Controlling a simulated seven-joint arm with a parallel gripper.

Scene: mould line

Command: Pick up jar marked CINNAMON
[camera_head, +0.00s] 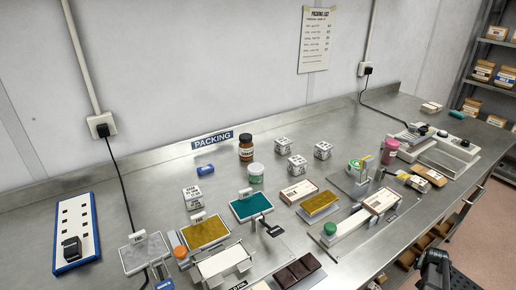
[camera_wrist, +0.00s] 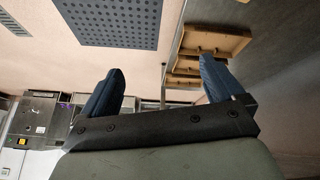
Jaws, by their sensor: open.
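No label legibly reads CINNAMON in the head view, as the print is too small. A brown jar with a dark lid and pale label (camera_head: 246,148) stands upright at the middle of the steel bench. A pink jar (camera_head: 390,150) and a green-and-white tub (camera_head: 355,166) stand farther right. My gripper (camera_wrist: 161,66) is open and empty in the wrist view, away from the jars. It faces the floor and shelving, with no jar in that view.
The steel bench (camera_head: 150,190) carries white printed cubes (camera_head: 323,150), coloured trays such as the teal one (camera_head: 251,208), and a white scale-like device (camera_head: 445,150). A blue-edged panel (camera_head: 76,232) lies left. Cables hang from wall sockets. The back strip is mostly clear.

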